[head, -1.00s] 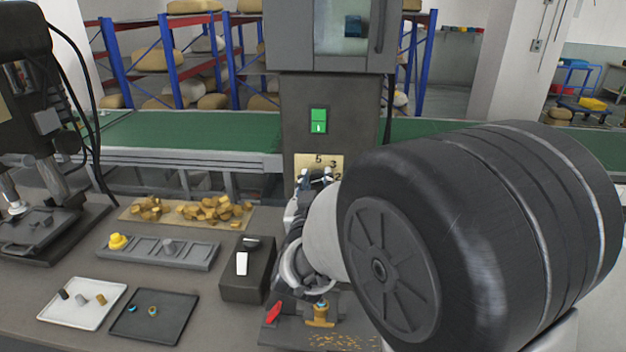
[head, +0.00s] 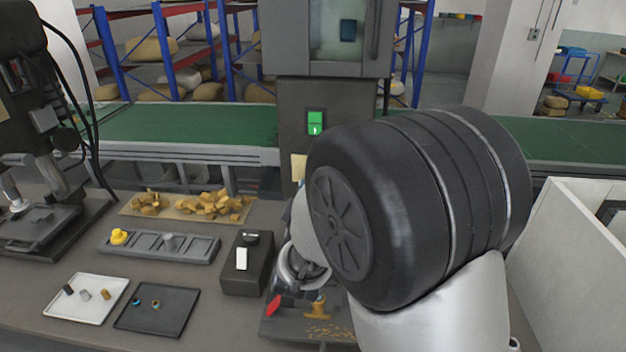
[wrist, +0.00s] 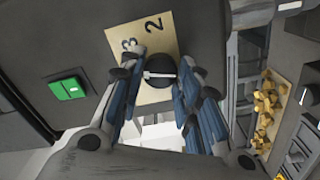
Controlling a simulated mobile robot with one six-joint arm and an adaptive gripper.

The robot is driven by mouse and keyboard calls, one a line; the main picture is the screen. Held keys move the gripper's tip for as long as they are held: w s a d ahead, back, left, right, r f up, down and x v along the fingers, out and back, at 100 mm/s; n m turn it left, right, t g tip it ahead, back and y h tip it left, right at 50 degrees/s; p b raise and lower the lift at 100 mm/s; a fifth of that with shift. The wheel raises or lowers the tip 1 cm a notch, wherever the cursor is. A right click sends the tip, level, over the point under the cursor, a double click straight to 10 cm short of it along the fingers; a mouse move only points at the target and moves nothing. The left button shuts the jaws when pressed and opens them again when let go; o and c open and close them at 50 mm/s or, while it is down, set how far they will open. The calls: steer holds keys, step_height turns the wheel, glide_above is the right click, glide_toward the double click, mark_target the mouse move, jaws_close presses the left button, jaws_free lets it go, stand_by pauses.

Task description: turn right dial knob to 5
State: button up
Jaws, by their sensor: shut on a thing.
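The dial knob (wrist: 160,72) is dark and round with a white pointer line, in the middle of the wrist view. It sits on a beige plate (wrist: 118,40) marked with 3 and 2; other numbers are hidden. The pointer line runs roughly left to right in that picture, its left end towards the side of the green switch. My gripper (wrist: 160,85) has its blue-grey fingers on both sides of the knob, shut on it. In the head view only a sliver of the plate (head: 298,168) shows; my arm hides the knob and fingertips.
The green switch (head: 315,122) is on the machine column above the plate. A black box with a white lever (head: 242,259), a grey slotted holder (head: 190,248), a white tray (head: 62,312) and a dark tray (head: 180,322) are on the bench at left. A white panel (head: 580,270) stands at right.

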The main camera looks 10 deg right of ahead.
steer(key=shift+n+p, duration=0.6)
steer(key=shift+n, duration=1)
steer(key=o, duration=1.1)
steer(key=shift+c, duration=0.2)
steer(key=v, duration=0.7)
steer(key=shift+s, duration=0.25)
